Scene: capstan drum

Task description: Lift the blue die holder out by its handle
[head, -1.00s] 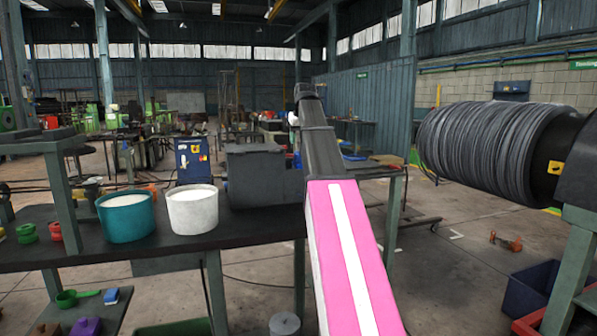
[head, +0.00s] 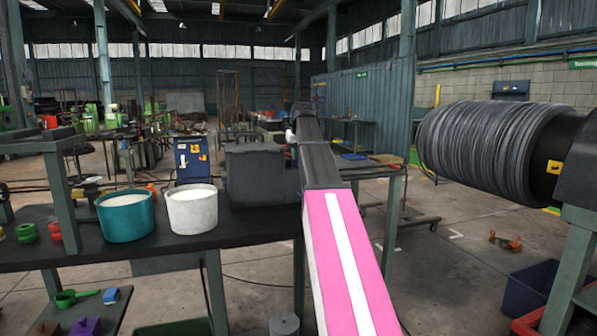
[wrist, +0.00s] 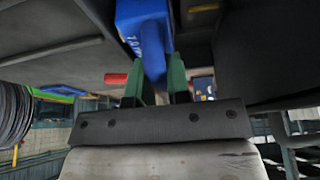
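The blue die holder (wrist: 143,18) shows at the top of the wrist view, with pale lettering on its side. Its narrow blue handle (wrist: 154,62) lies between the two green fingers of my gripper (wrist: 155,72). The handle fills the gap and a finger lies against each side, so my gripper looks shut on it. The rest of the die holder is cut off by the top of the view. In the head view my pink and grey arm hides my gripper, and I cannot make out the die holder there.
A dark grey box (head: 258,178) stands on the dark bench (head: 150,250) just left of my arm. A white bucket (head: 192,210) and a teal bucket (head: 126,217) stand further left. A large wire-wound drum (head: 490,150) is at the right. Open floor lies between bench and drum.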

